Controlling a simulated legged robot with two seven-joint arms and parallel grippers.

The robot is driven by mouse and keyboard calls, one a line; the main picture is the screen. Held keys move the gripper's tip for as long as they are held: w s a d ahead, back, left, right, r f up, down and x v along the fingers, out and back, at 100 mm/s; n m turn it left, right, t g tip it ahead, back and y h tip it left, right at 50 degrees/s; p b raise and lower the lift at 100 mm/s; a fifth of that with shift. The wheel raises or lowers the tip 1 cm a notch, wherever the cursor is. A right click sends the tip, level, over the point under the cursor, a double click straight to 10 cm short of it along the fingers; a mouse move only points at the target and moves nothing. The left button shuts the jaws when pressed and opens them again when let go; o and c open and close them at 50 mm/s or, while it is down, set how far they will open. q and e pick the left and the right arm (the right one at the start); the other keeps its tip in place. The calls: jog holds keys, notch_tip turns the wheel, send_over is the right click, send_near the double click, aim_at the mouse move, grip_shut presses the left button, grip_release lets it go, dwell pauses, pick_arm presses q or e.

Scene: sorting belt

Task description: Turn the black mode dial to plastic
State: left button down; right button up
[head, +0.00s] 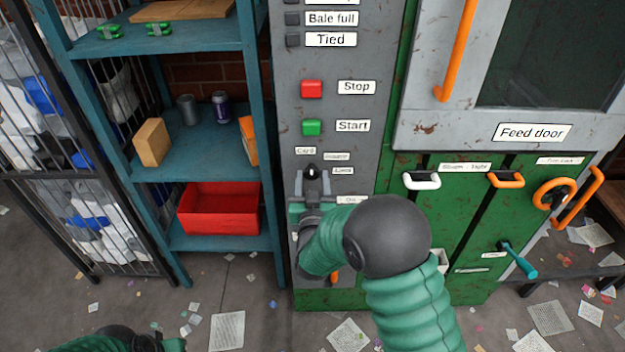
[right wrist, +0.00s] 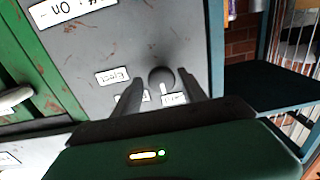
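The black mode dial (head: 311,170) is a small round knob on the grey control panel (head: 345,60), below the green Start button. In the right wrist view the dial (right wrist: 161,76) lies between the tips of my right gripper (right wrist: 160,88). The two fingers are apart, one on each side of it; I cannot tell whether they touch it. In the head view my right gripper (head: 314,178) points up at the dial from below. Small labels surround it: Card (head: 305,150), a blurred one (head: 337,156) and Eject (head: 343,170). Only part of my left arm shows at the bottom left.
The red Stop button (head: 312,88) and green Start button (head: 312,127) are above the dial. A blue shelf (head: 205,140) with a red bin (head: 218,210) stands left of the panel. The feed door (head: 440,125) and orange handles (head: 505,180) are to the right. Paper litters the floor.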

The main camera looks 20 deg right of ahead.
jog(key=shift+a, duration=0.25)
jog(key=c, duration=0.4)
jog(key=shift+d, duration=0.15)
grip_shut()
jog(key=m+b, duration=0.4)
jog(key=shift+f, duration=0.2)
jog(key=m+b, duration=0.2)
jog(key=m, duration=0.1)
jog(key=shift+m+b, duration=0.3)
jog(key=shift+r+m+b, duration=0.1)
jog(key=shift+m+b, duration=0.7)
jog(key=shift+m, duration=0.3)
